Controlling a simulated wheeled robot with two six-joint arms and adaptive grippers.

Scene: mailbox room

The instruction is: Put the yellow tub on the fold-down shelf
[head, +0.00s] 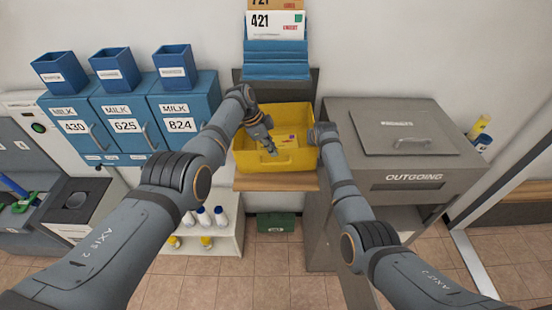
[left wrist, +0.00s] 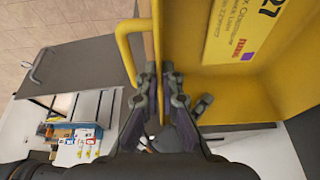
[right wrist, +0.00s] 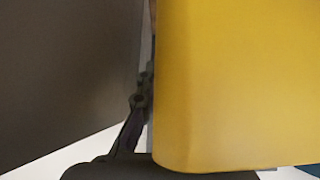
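The yellow tub (head: 247,160) is upright over the wooden fold-down shelf (head: 275,184), between the blue milk lockers and the grey outgoing cabinet. I cannot tell whether its base touches the shelf. A label (left wrist: 268,28) shows inside it. My left gripper (head: 269,147) is at the tub's near wall; in the left wrist view its fingers (left wrist: 161,75) close on both sides of the wall, beside the handle (left wrist: 126,50). My right gripper (head: 322,131) is at the tub's right side. The right wrist view shows one finger beside the tub wall (right wrist: 235,85); the other is hidden.
The outgoing cabinet (head: 385,180) stands close on the tub's right. Blue milk lockers (head: 125,120) with open boxes on top are on the left. A blue holder with cards (head: 275,60) is behind the tub. Below are a white rack of bottles (head: 225,235) and a green box (head: 276,222).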

